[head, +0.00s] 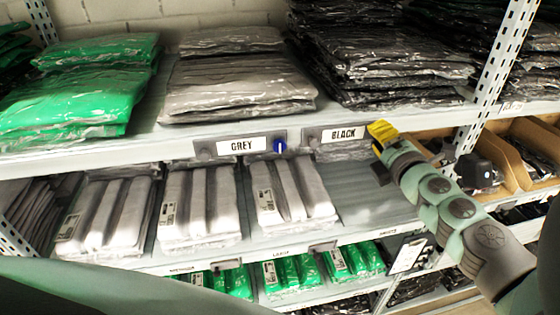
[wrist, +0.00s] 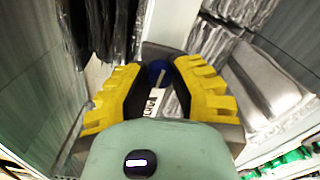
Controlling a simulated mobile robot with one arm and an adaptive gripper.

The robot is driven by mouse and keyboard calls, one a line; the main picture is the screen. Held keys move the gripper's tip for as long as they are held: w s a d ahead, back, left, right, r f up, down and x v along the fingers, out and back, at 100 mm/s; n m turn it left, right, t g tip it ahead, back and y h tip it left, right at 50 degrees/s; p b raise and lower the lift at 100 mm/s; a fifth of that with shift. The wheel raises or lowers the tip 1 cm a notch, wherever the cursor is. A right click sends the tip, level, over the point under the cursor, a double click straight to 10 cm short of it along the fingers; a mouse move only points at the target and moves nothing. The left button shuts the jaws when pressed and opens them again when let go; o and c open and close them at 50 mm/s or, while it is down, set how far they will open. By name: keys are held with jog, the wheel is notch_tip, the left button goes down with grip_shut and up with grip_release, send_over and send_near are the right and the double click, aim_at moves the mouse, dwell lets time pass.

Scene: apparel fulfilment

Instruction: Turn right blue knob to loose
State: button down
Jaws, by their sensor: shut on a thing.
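The label holder reading BLACK (head: 343,133) is on the front edge of the upper shelf, with a grey knob (head: 313,138) at its left end. My gripper (head: 380,131), with yellow fingertips, is at the right end of that holder. In the wrist view, the right blue knob (wrist: 157,72) sits between the fingertips of my gripper (wrist: 157,82), which is shut on it. In the head view that knob is hidden behind the fingers. Its pointer mark cannot be read.
To the left, the GREY label (head: 241,144) has another blue knob (head: 280,146) with a white mark. Black bagged garments (head: 390,70) are stacked above my gripper. A perforated post (head: 495,70) stands close to its right. The lower shelf (head: 375,195) has bare room below it.

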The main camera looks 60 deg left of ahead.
jog(key=shift+n, duration=0.4)
jog(key=c, duration=0.7)
grip_release()
jog(key=shift+c, duration=0.2)
jog(key=shift+d, duration=0.1)
jog(key=v, duration=1.1)
jog(key=shift+s+d, duration=0.2)
jog(key=shift+d, duration=0.15)
